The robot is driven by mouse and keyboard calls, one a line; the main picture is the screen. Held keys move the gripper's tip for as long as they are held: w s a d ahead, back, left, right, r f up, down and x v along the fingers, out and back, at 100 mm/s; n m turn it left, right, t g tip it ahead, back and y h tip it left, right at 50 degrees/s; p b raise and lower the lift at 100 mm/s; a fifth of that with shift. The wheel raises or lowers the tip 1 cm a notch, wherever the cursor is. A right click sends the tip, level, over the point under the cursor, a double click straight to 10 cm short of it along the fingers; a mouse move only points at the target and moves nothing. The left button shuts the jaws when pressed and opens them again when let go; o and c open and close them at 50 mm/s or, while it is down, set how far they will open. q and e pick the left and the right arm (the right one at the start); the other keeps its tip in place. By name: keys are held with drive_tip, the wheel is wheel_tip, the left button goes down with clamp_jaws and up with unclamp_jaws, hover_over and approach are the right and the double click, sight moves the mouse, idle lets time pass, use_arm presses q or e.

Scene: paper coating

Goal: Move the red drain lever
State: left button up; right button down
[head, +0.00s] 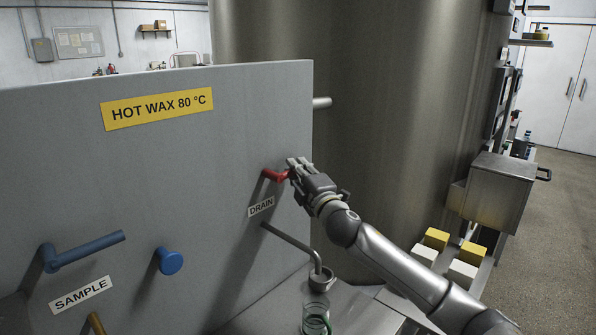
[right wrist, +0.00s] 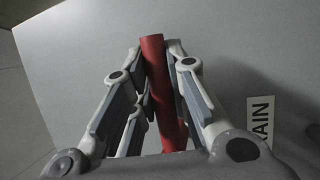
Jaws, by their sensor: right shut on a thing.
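The red drain lever (head: 273,174) sticks out from the grey panel (head: 190,200), above the "DRAIN" label (head: 261,206). My right gripper (head: 293,167) is at the outer part of the lever and covers its end in the head view. In the right wrist view the red lever (right wrist: 163,90) runs between the two fingers of my right gripper (right wrist: 160,75), which are shut on it. The "DRAIN" label (right wrist: 261,120) shows partly at the right there. My left gripper is in neither view.
A blue lever (head: 85,250) and a blue knob (head: 170,262) stick out at left near the "SAMPLE" label (head: 82,294). Below the drain label are a bent grey pipe (head: 292,243) and a clear glass (head: 316,317). A large metal tank (head: 400,110) stands behind.

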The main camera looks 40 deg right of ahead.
drive_tip(key=n+b, duration=0.1)
drive_tip(key=r+n+t+y+b, duration=0.1)
drive_tip(key=n, duration=0.1)
drive_tip(key=r+n+b, duration=0.1)
drive_tip(key=n, duration=0.1)
drive_tip(key=shift+a+t, duration=0.2)
drive_tip(key=shift+t, duration=0.2)
drive_tip(key=n, duration=0.1)
drive_tip(key=r+n+y+b, duration=0.1)
drive_tip(key=a+n+t+y+b, duration=0.1)
drive_tip(key=n, duration=0.1)
drive_tip(key=shift+r, duration=0.25)
drive_tip(key=shift+a+r+n+t+y+b, duration=0.15)
drive_tip(key=shift+r+n+y+b, duration=0.2)
drive_tip(key=shift+n, duration=0.3)
drive_tip(key=shift+a+r+n+t+y+b, duration=0.1)
drive_tip(key=shift+a+n+t+y+b, duration=0.05)
drive_tip(key=shift+n+y, duration=0.4)
